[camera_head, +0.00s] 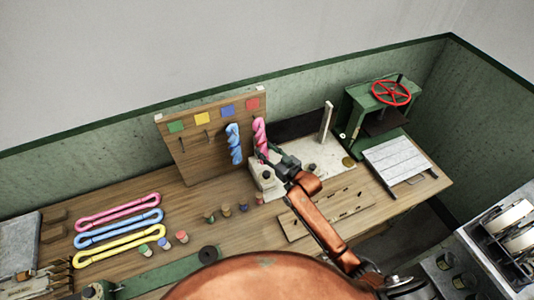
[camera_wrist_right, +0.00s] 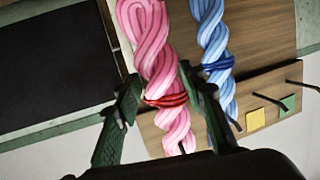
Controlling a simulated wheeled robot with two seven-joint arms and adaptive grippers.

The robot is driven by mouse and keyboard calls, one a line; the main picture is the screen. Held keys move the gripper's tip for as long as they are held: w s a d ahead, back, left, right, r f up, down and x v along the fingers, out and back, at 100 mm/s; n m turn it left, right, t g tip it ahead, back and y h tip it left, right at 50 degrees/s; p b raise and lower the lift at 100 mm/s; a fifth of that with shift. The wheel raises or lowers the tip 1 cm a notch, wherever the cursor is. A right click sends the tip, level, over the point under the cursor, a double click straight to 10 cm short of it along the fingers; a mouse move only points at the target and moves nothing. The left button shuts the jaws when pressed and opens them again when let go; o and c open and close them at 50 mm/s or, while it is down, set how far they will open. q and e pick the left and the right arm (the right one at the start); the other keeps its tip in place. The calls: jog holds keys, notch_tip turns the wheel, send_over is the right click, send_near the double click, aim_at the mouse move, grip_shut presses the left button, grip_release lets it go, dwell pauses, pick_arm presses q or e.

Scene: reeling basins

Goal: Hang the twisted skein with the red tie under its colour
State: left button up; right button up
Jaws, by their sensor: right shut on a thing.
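The pink twisted skein (camera_head: 260,132) hangs upright at the right end of the wooden board (camera_head: 190,160), just below the red square (camera_head: 252,104). In the right wrist view the pink skein (camera_wrist_right: 158,60) shows a red tie (camera_wrist_right: 166,101) between the two fingers. My right gripper (camera_head: 263,154) is shut on this skein near its tie; the gripper (camera_wrist_right: 160,100) also shows in the wrist view. I cannot tell whether the skein's loop is over its peg. A blue twisted skein (camera_head: 234,145) hangs beside it, below the blue square (camera_head: 227,110). My left gripper is out of view.
Bare pegs stand below the yellow square (camera_head: 202,118) and green square (camera_head: 176,126). Pink (camera_head: 118,207), blue (camera_head: 119,228) and yellow (camera_head: 120,245) untwisted loops lie on the bench at left. Several small spools stand in front of the board. A green press (camera_head: 372,118) stands at right.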

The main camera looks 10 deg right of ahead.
jog(key=shift+w+a+f+b, duration=0.2)
jog(key=shift+w+b, duration=0.1)
jog(key=shift+w, duration=0.3)
jog(key=shift+w+a+f+b, duration=0.1)
jog(key=shift+w+f+b, duration=0.15)
jog(key=shift+w, duration=0.35)
jog(key=o, duration=1.2)
jog(key=shift+o, duration=0.2)
jog(key=shift+s+d, duration=0.15)
jog(key=v, duration=1.1)
jog(key=shift+s, duration=0.3)
jog(key=shift+d+r, duration=0.15)
